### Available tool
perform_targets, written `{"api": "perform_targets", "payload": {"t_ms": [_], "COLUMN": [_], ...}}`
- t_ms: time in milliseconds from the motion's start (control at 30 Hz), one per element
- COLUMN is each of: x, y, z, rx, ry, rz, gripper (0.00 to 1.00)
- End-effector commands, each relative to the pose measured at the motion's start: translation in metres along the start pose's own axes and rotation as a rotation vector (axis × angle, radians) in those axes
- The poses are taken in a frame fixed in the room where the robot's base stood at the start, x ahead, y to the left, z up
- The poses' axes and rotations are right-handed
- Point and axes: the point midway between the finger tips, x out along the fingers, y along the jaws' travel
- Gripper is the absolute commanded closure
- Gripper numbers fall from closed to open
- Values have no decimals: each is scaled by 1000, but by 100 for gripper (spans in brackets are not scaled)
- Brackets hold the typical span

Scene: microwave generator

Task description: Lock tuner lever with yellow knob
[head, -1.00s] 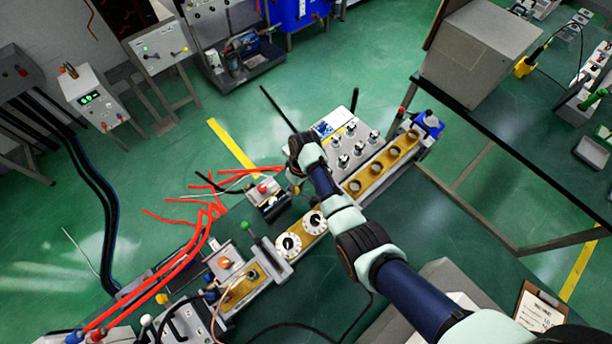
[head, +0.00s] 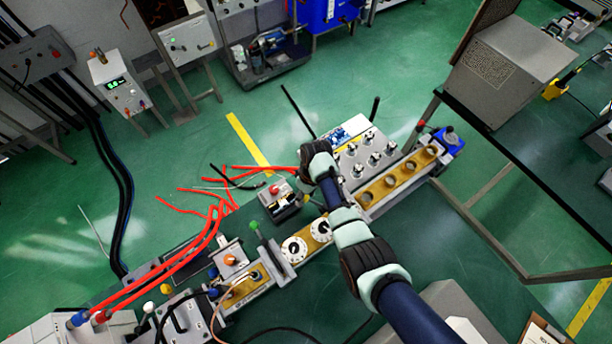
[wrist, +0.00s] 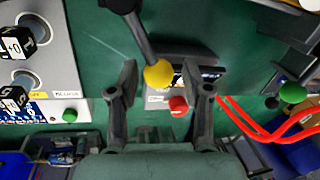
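The yellow knob (wrist: 158,74) is on the end of a dark lever (wrist: 138,35) that comes down from the top of the wrist view. My gripper (wrist: 160,78) is open, with one finger on each side of the yellow knob. Gaps show between the knob and both fingers, so it is not gripped. In the head view my gripper (head: 312,172) is over the bench beside the grey panel, and my arm hides most of the lever there.
A red knob (wrist: 178,106) on a small box lies just below the yellow knob in the wrist view. Red cables (wrist: 265,130) and a green knob (wrist: 292,92) are at the right. A panel with black knobs (wrist: 30,60) is at the left.

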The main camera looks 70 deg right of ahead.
Motion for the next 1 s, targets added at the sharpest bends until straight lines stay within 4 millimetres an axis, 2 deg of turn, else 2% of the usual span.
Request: {"api": "perform_targets", "payload": {"t_ms": [367,467,700,800,1000], "x": [-5,-21,-81,-101,-119], "y": [0,1,1,0,0], "z": [0,0,-1,0,0], "rx": [2,2,0,0,1], "ry": [1,3,4,2,1], "rz": [1,2,2,2,1], "gripper": [43,43,43,43,43]}}
